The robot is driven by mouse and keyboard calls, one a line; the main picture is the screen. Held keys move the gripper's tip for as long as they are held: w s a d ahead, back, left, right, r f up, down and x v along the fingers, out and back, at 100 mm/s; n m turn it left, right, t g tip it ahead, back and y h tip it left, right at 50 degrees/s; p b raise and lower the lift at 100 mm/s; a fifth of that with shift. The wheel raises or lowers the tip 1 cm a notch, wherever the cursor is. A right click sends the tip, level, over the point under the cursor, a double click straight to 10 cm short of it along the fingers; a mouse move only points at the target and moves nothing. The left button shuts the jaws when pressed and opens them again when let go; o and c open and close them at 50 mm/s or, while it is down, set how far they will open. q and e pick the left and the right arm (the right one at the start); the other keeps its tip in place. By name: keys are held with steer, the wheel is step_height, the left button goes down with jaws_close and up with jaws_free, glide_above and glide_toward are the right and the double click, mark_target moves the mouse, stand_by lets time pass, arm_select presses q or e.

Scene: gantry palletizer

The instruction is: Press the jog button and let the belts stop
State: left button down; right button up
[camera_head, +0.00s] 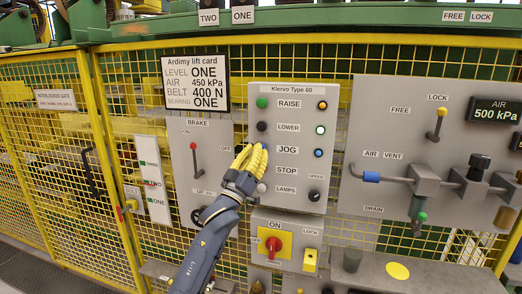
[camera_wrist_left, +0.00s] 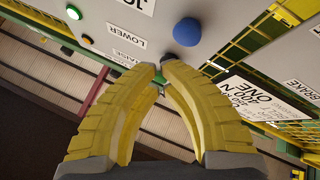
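The grey control panel (camera_head: 290,90) headed Klervo Type 60 has a column of buttons at its left and lamps at its right. The blue jog button (camera_wrist_left: 187,31) shows just beyond my fingertips in the left wrist view; in the head view my gripper hides it. My left gripper (camera_head: 256,150) is in front of the panel, its yellow fingers curved together at the tips (camera_wrist_left: 159,69) with nothing held. Whether the tips touch the panel I cannot tell. The lower lamp (camera_head: 320,130) glows green; the jog lamp (camera_head: 318,153) is blue. My right gripper is out of view.
Left of the panel is a brake plate with a red-tipped lever (camera_head: 194,147). Below is a red rotary switch (camera_head: 272,246). An air valve plate (camera_head: 390,100) with protruding pipes stands at the right. Yellow mesh fence (camera_head: 130,70) lies behind; the belts are hard to make out.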

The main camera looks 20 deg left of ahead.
arm_select(q)
steer(key=shift+s, duration=1.55)
